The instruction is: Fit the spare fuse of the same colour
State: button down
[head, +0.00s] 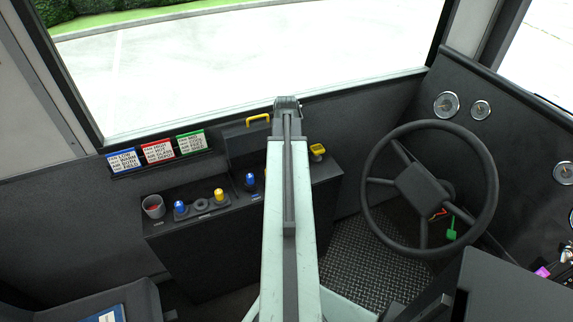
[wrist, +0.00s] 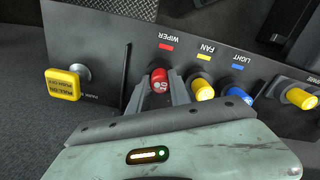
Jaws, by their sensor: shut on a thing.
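In the wrist view, my gripper (wrist: 160,92) is shut on a red fuse (wrist: 160,78), with a finger on each side. The fuse is at the WIPER place, below its red mark (wrist: 166,46); its lower end is hidden, so I cannot tell whether it is seated. Beside it stand a yellow fuse (wrist: 203,88) under FAN and a blue fuse (wrist: 238,95) under LIGHT. In the head view, the spare row (head: 190,217) holds a blue fuse (head: 180,208), an empty socket (head: 201,204) and a yellow fuse (head: 219,195). My arm hides the gripper there.
A yellow pull knob (wrist: 62,85) stands on the panel left of my gripper. A raised dark cover with a yellow handle (head: 258,119) stands behind the fuses. A cup (head: 153,206) is at the console's left end; the steering wheel (head: 428,190) is right.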

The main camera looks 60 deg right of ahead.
jog(key=c, duration=1.1)
grip_release()
notch_tip(320, 180, up, 8)
jog(key=p, duration=0.8)
jog(key=shift+f, duration=0.1)
